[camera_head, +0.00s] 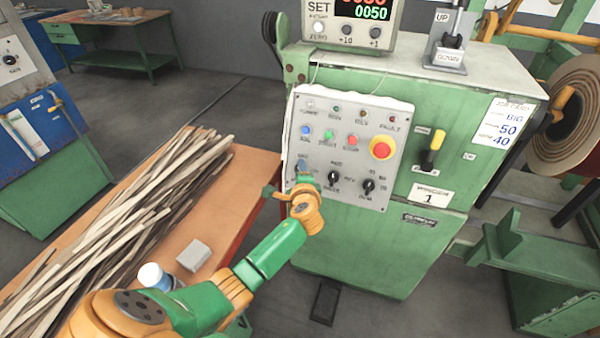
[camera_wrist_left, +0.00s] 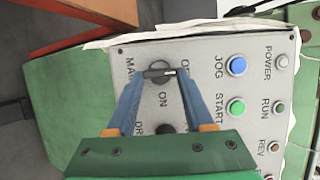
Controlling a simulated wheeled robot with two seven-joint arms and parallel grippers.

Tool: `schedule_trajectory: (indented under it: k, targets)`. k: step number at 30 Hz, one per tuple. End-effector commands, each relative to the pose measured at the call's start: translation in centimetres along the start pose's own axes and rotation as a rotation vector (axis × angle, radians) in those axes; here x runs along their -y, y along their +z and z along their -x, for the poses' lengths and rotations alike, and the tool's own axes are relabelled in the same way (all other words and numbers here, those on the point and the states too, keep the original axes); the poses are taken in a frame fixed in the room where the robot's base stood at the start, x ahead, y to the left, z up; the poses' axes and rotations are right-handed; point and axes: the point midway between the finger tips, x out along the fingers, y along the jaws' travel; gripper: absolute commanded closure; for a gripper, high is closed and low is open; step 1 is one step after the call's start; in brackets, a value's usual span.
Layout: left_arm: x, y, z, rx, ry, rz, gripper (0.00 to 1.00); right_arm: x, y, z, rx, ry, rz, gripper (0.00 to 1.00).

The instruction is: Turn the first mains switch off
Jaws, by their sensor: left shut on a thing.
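The mains switch is a black rotary knob (camera_wrist_left: 158,72) with a white pointer mark, on the grey control panel (camera_head: 318,118) of the green machine with plate "1" (camera_head: 431,195). In the left wrist view its mark points right, toward a label starting with "O" that a finger partly covers; "ON" is printed below the knob. My left gripper (camera_head: 304,168) is at the panel's lower left and hides the knob in the head view. Its blue fingers (camera_wrist_left: 159,76) are shut on the knob from both sides. My right gripper is not in view.
Another black knob (camera_wrist_left: 166,129) sits close beside the gripper. The panel also has blue, green and red buttons and a red emergency button (camera_head: 382,148). A yellow-handled lever (camera_head: 433,150) is to the right. A table with wooden strips (camera_head: 140,205) stands left.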

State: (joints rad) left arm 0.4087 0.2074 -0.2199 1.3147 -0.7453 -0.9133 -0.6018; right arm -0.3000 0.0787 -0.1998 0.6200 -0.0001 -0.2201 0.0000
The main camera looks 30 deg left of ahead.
Motion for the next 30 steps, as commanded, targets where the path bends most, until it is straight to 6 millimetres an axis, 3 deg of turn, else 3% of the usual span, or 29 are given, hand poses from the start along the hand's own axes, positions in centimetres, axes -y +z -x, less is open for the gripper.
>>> schedule_trajectory:
  k: [17, 18, 20, 30]
  targets:
    - [0.15, -0.03, 0.0, -0.002, 0.006, 0.026, 1.0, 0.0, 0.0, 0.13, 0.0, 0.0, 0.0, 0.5]
    - [0.15, -0.03, 0.0, -0.002, 0.006, 0.026, 0.37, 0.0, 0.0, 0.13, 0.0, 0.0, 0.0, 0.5]
    - [0.14, -0.03, 0.0, -0.002, 0.007, 0.025, 0.21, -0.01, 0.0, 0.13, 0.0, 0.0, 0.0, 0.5]
    - [0.07, -0.03, 0.26, -0.001, 0.008, 0.022, 0.18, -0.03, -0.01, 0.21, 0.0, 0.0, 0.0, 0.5]
